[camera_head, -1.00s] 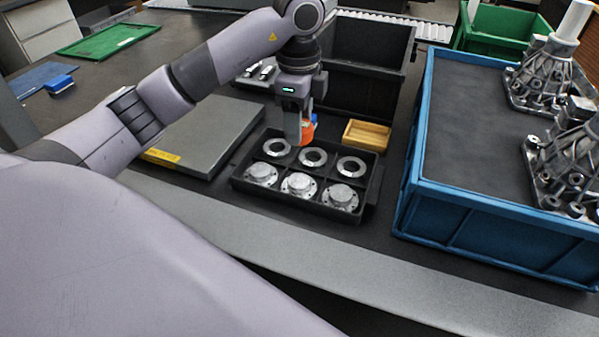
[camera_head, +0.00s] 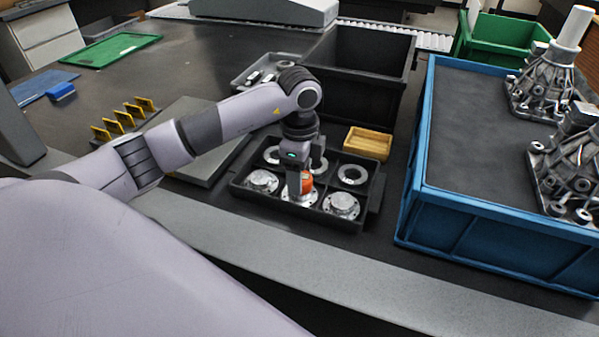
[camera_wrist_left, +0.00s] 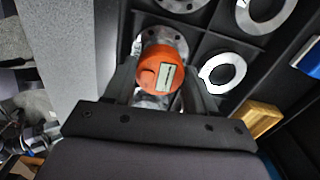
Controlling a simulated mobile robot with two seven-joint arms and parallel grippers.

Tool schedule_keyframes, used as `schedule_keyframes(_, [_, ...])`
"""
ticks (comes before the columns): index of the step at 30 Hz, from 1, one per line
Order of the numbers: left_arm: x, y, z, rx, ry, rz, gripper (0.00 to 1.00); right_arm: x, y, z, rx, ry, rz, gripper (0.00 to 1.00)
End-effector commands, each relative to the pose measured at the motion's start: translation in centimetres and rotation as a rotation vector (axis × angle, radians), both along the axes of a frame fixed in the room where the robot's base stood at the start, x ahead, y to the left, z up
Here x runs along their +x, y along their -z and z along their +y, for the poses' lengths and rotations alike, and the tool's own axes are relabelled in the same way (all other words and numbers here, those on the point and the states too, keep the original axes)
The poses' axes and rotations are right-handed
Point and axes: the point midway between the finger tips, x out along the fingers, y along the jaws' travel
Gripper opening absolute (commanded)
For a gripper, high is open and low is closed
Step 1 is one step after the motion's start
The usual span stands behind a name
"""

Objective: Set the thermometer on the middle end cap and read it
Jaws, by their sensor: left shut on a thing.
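My left gripper (camera_head: 299,187) is shut on the orange thermometer (camera_head: 306,183), which stands over the middle end cap (camera_head: 299,196) in the front row of the black divided tray (camera_head: 240,194). In the left wrist view the thermometer (camera_wrist_left: 161,70) shows a pale display and a round button between the fingers. The flange of the middle cap (camera_wrist_left: 172,38) shows around it. I cannot tell whether the thermometer touches the cap. The left end cap (camera_head: 261,181) and right end cap (camera_head: 341,205) lie in the compartments beside it. My right gripper is not in view.
Metal rings (camera_head: 352,174) lie in the tray's back row. A small wooden box (camera_head: 367,143) and a large black bin (camera_head: 362,80) stand behind it. A blue crate (camera_head: 490,222) with castings stands to the right. Yellow markers (camera_head: 124,118) stand to the left.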

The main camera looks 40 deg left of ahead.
Motion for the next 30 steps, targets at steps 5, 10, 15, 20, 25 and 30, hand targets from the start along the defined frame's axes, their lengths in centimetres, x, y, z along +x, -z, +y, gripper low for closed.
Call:
schedule_keyframes(5, [0.0,0.4,0.0,0.000,0.000,0.000,0.59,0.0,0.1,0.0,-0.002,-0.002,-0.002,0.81])
schedule_keyframes(10, [0.0,0.3,0.0,0.000,0.000,0.000,0.81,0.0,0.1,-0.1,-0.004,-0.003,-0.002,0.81])
schedule_keyframes(15, [0.0,0.2,0.0,0.000,0.000,0.000,0.81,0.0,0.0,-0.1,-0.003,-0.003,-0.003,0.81])
schedule_keyframes(20, [0.1,-0.9,0.0,-0.001,0.000,-0.003,0.81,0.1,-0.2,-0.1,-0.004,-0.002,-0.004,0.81])
schedule_keyframes(25, [0.1,-4.2,0.0,0.000,0.000,-0.005,0.81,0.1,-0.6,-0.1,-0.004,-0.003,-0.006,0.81])
schedule_keyframes(30, [0.1,-7.9,0.0,0.000,0.000,-0.005,0.81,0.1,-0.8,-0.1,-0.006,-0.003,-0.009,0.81])
